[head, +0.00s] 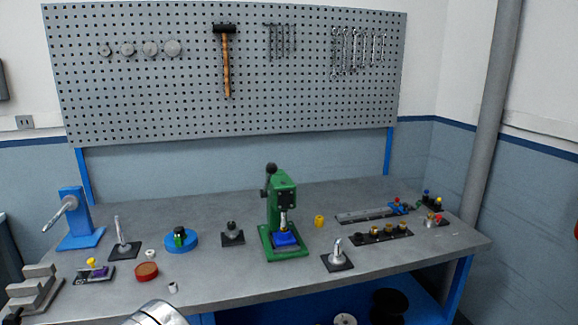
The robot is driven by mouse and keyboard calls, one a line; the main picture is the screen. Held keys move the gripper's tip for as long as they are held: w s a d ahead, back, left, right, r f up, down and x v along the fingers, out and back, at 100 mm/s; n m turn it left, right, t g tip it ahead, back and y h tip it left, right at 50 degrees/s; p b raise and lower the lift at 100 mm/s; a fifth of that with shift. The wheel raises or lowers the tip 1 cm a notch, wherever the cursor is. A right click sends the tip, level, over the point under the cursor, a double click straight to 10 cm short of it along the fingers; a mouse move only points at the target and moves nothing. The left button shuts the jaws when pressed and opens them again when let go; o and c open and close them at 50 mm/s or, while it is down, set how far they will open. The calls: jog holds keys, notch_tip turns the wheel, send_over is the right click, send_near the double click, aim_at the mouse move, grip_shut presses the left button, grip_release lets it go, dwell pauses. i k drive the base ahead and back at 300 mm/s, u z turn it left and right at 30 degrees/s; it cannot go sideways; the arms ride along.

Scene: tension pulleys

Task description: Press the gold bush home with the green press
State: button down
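The green press (281,205) stands upright near the middle of the bench, with a black ball-ended lever (270,170) raised at its top left. A blue block (286,240) sits on the press base under the ram. A small gold piece, seemingly the gold bush (284,228), shows between the ram and the blue block; it is too small to tell how deep it sits. My gripper is not in view; only a rounded silver part, probably of my arm, shows at the bottom edge, left of centre.
A yellow ring (319,221) stands right of the press. A black holder (381,236) with several gold-topped pieces lies farther right. Black-based posts stand either side of the press (233,235), (337,258). A blue disc (181,240) is left. The front middle bench is clear.

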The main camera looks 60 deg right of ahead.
aim_at(271, 168)
jog(key=k, duration=0.35)
jog(key=z, duration=0.45)
jog(key=i, duration=1)
jog(key=z, duration=0.55)
